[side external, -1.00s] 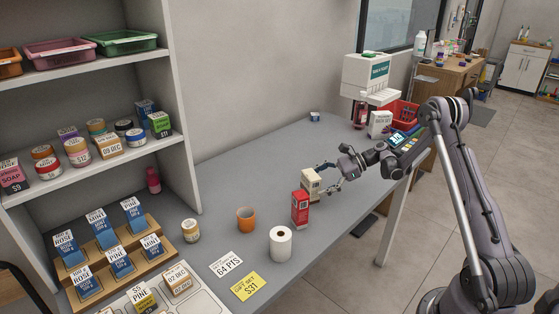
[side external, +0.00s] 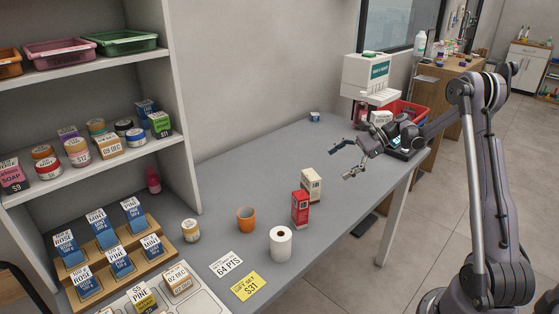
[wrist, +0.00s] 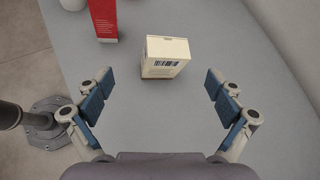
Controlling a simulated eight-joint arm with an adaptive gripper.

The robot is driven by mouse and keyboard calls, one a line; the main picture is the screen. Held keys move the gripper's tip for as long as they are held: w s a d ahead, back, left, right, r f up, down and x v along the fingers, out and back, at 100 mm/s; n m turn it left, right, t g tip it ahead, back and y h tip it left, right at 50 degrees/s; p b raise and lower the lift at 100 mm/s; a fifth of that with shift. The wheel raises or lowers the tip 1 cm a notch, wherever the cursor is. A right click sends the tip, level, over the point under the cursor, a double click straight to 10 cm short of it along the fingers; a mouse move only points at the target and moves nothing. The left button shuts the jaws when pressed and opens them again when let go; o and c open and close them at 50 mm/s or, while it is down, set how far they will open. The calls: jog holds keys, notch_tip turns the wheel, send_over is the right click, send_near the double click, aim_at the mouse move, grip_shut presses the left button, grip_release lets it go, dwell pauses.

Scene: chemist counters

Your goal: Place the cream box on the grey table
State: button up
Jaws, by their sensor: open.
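The cream box (side external: 311,184) stands upright on the grey table (side external: 246,172), just behind the red box (side external: 300,209). In the wrist view the cream box (wrist: 166,57) shows a barcode side and lies ahead of the fingers, apart from them. My gripper (side external: 345,160) is open and empty, above the table to the right of and beyond the cream box. In the wrist view my gripper (wrist: 159,92) has its two blue-padded fingers wide apart with bare table between them.
A white paper roll (side external: 280,245) and an orange cup (side external: 246,219) stand in front of the boxes. A red basket (side external: 402,109) and a white dispenser (side external: 370,78) are at the far end. The table's middle back is clear.

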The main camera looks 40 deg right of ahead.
jog(key=s+a+r+n+g+h, duration=0.1)
jog(key=s+a+r+n+h, duration=0.15)
jog(key=a, duration=0.35)
jog(key=s+a+r+n+h, duration=0.1)
jog(key=a+r+n, duration=0.1)
jog(key=a+n, duration=0.25)
jog(key=s+a+r+n+g+h, duration=0.1)
jog(key=a+r+n, duration=0.2)
jog(key=a, duration=0.4)
jog(key=s+a+n+t+h, duration=0.2)
jog(key=s+a+n+h, duration=0.2)
jog(key=s+a+n, duration=0.3)
jog(key=s+n, duration=0.4)
jog(key=n, duration=0.1)
jog(key=shift+s+f+n, duration=0.25)
jog(key=shift+s+n, duration=0.05)
